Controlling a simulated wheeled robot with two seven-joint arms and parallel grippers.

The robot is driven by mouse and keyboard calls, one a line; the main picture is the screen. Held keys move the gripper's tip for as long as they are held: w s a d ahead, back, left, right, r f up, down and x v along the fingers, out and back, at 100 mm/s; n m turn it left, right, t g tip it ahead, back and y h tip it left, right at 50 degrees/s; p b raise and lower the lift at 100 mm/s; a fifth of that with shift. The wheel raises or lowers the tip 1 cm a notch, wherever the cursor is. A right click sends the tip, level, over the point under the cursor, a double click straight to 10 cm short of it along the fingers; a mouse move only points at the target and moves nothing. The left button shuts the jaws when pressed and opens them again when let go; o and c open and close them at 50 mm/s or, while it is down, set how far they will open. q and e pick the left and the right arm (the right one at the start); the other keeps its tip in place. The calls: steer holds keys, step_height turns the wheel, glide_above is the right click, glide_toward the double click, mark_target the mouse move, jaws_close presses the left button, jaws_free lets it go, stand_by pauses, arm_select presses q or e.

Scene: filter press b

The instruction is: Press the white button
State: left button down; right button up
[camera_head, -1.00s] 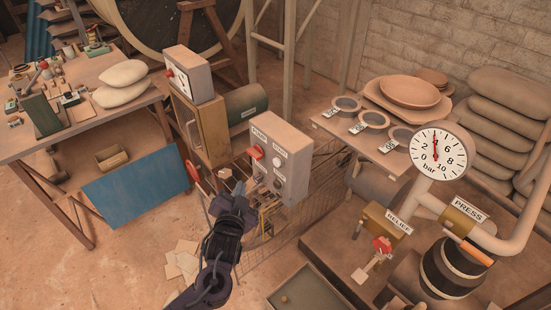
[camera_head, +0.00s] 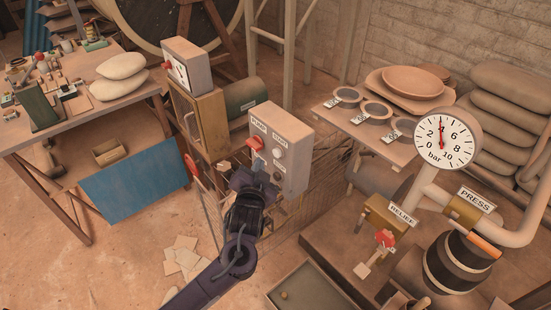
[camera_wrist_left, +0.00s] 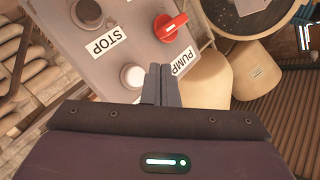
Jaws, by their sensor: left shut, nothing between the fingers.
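The white button (camera_head: 277,152) sits on the front of a grey control box (camera_head: 297,165), under the START label. In the left wrist view, the white button (camera_wrist_left: 133,76) is just left of my fingers and uncovered. A red knob (camera_head: 256,143) by the PUMP label is on the same face; it also shows in the wrist view (camera_wrist_left: 170,27). A dark button (camera_wrist_left: 87,13) is beyond the STOP label. My left gripper (camera_head: 259,166) is shut and empty, in front of the box, below the red knob. Its fingertips (camera_wrist_left: 161,85) are beside the white button; contact cannot be told.
A wire mesh guard (camera_head: 215,205) stands below the box. A workbench (camera_head: 110,90) stands at the left.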

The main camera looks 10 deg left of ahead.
mark_target(277, 153)
arm_select(q)
steer(key=shift+w+d, duration=0.8)
steer(key=shift+w, duration=0.3)
stand_by(0.9)
stand_by(0.4)
steer(key=shift+w+d, duration=0.25)
steer(key=shift+w, duration=0.05)
steer(key=shift+w+d, duration=0.3)
steer(key=shift+w, duration=0.1)
stand_by(0.8)
steer(key=shift+s+a+r, duration=0.1)
steer(key=shift+s+a+p, duration=0.45)
steer(key=shift+s+p, duration=0.2)
steer(key=shift+p, duration=0.05)
